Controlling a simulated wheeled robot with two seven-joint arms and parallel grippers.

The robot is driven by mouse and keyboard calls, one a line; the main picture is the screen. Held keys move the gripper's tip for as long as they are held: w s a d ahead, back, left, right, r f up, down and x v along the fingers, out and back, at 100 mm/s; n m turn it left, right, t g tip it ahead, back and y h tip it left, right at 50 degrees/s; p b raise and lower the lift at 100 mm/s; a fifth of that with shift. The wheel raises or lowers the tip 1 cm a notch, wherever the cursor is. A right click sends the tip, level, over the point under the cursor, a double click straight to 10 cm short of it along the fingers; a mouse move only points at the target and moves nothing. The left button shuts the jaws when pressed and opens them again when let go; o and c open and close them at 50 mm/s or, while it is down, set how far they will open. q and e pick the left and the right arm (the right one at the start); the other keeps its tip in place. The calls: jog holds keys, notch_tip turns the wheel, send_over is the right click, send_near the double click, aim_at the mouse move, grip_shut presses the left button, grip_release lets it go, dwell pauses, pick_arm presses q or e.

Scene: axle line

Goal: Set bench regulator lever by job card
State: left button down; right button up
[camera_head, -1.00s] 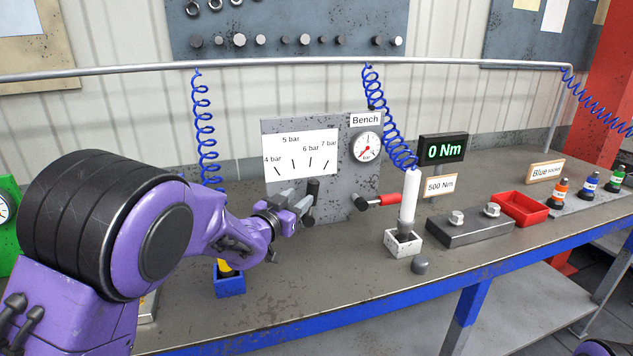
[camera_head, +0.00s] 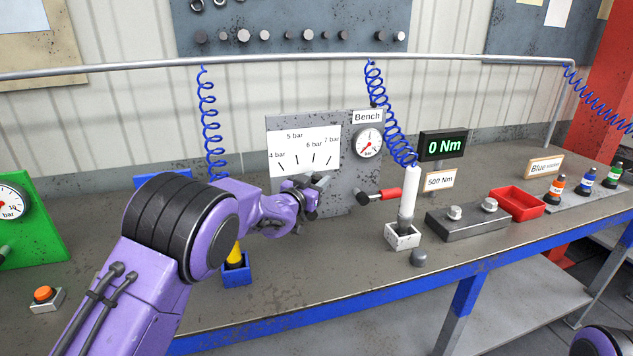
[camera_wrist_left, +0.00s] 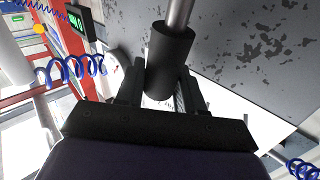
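The bench regulator is a grey panel (camera_head: 345,195) with a white scale (camera_head: 303,150) marked 4, 5, 6 and 7 bar. Its round gauge (camera_head: 368,143) sits at the upper right under a "Bench" sign; its red needle points to the lower left. The lever is a metal rod with a dark cylindrical grip (camera_wrist_left: 170,58), seen in the left wrist view. My left gripper (camera_head: 318,186) is at the lever below the scale. Its fingers (camera_wrist_left: 160,88) flank the grip closely on both sides and look shut on it. In the head view the gripper mostly hides the lever. My right gripper is out of view.
A blue holder (camera_head: 237,273) with a yellow tool is below my left arm. Coiled blue hoses hang behind. The front bench strip is mostly clear.

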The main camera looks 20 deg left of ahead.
pick_arm(q)
jog(key=a+n+t+b, duration=0.1)
jog(key=b, duration=0.1)
jog(key=s+a+f+n+t+b, duration=0.1)
jog(key=b, duration=0.2)
jog(key=shift+s+a, duration=0.2)
jog(key=shift+s, duration=0.1)
jog(key=shift+s+a+r+n+b, duration=0.15)
jog(key=shift+r+n+b, duration=0.1)
jog(key=shift+n+b, duration=0.15)
jog(key=shift+r+t, duration=0.15)
jog(key=shift+t, duration=0.15)
jog(key=c, duration=1.1)
grip_release()
jog(key=shift+o, duration=0.2)
jog(key=b+v, duration=0.2)
jog(key=v, duration=0.8)
jog(key=shift+s+b, duration=0.2)
jog(key=shift+b, duration=0.1)
jog(key=shift+a, duration=0.15)
